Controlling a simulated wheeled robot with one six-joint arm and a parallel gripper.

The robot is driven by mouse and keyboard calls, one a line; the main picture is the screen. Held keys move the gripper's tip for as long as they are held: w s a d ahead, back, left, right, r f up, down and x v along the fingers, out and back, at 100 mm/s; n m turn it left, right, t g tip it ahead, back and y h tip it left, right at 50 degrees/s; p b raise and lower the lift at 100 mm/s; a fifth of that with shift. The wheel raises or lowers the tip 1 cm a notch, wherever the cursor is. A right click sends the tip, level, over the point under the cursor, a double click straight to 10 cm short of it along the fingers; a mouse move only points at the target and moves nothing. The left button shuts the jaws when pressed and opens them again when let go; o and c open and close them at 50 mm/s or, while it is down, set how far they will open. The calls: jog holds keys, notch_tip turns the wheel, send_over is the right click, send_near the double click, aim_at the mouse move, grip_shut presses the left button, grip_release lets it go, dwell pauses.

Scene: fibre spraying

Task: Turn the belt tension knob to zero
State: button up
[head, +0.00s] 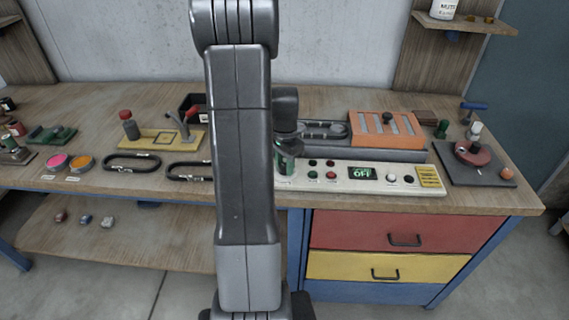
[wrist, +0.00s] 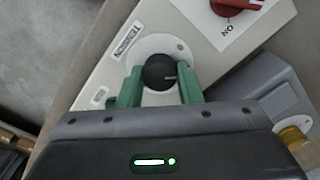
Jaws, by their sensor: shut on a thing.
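The belt tension knob (wrist: 159,73) is a round black knob with a pale pointer line, on a white round plate beside a "TENSION" label (wrist: 127,38) in the wrist view. The pointer line points to the right in that view. My gripper (wrist: 161,84) has its two green fingers on either side of the knob, shut on it. In the head view my gripper (head: 287,158) is at the left end of the cream control panel (head: 328,184); my arm hides part of it, and the knob does not show there.
A red switch (wrist: 234,5) marked "ON" sits near the knob. The panel also bears a display reading "OFF" (head: 362,173) and several buttons. An orange slotted cover (head: 387,129) stands behind it. Black belts (head: 132,163) lie on the bench to the left.

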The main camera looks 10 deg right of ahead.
jog(key=shift+n, duration=0.3)
jog(key=n+b, duration=0.1)
jog(key=n, duration=0.2)
jog(key=shift+n, duration=0.3)
jog(key=shift+n+b, duration=0.3)
jog(key=shift+n, duration=1.9)
jog(key=o, duration=1)
notch_tip(320, 180, up, 14)
jog(key=shift+f, duration=0.1)
